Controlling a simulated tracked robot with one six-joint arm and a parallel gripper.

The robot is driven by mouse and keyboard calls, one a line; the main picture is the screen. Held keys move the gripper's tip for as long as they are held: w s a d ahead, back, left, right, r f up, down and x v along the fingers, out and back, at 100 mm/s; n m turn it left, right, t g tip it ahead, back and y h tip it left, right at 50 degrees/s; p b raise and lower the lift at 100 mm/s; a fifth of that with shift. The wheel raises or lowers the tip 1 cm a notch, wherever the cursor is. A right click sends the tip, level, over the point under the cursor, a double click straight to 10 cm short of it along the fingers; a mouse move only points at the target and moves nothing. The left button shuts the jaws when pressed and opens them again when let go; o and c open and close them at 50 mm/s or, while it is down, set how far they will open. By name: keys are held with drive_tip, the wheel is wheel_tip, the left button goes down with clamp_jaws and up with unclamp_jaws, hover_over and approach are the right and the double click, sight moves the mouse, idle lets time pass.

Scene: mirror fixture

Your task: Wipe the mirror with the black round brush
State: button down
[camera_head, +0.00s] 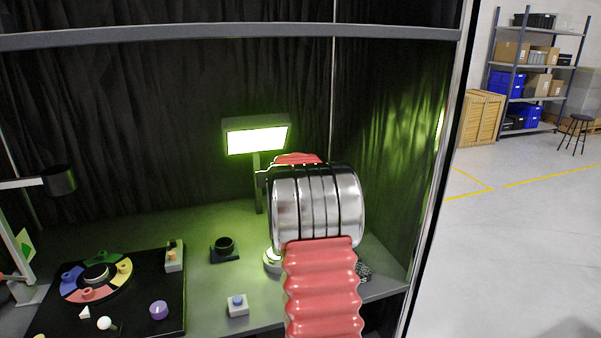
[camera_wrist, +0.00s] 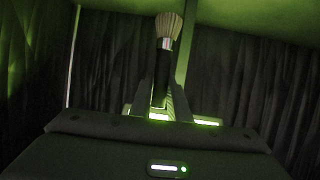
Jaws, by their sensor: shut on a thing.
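In the wrist view, my gripper (camera_wrist: 168,100) is shut on a round brush (camera_wrist: 167,32) with pale bristles, a silver collar and a black handle. The brush points up, bristles away from the fingers. In the head view, my arm's silver wrist and red sleeve hide the gripper and the brush. A round, pale, shiny thing on a base (camera_head: 271,261) sits on the bench just left of my arm, partly hidden by it. It may be the mirror, but I cannot tell for sure. No contact between the brush and any surface shows.
A lit panel (camera_head: 257,140) on a post stands behind my arm. On the bench are a black round holder (camera_head: 224,246), a blue-button box (camera_head: 237,304) and a black board (camera_head: 145,318) with a coloured ring (camera_head: 122,270). A shelf bar (camera_head: 200,35) crosses above.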

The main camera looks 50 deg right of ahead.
drive_tip(key=w+a+n+t+y, duration=0.1)
drive_tip(key=w+a+n+y, duration=0.15)
drive_tip(key=a, duration=1.15)
drive_tip(key=w+a+n+t+y, duration=0.1)
drive_tip(key=w+a+n+y, duration=0.15)
drive_tip(key=a, duration=1.15)
drive_tip(key=s+a+f+n+y, duration=0.1)
drive_tip(key=s+a+n+y, duration=0.1)
drive_tip(key=a, duration=1)
drive_tip(key=s+a+f+n+y, duration=0.1)
drive_tip(key=s+a+n+y, duration=0.2)
drive_tip(key=a, duration=0.9)
drive_tip(key=shift+s+a+f+y, duration=0.35)
drive_tip(key=shift+s+y, duration=0.55)
drive_tip(key=shift+s, duration=0.25)
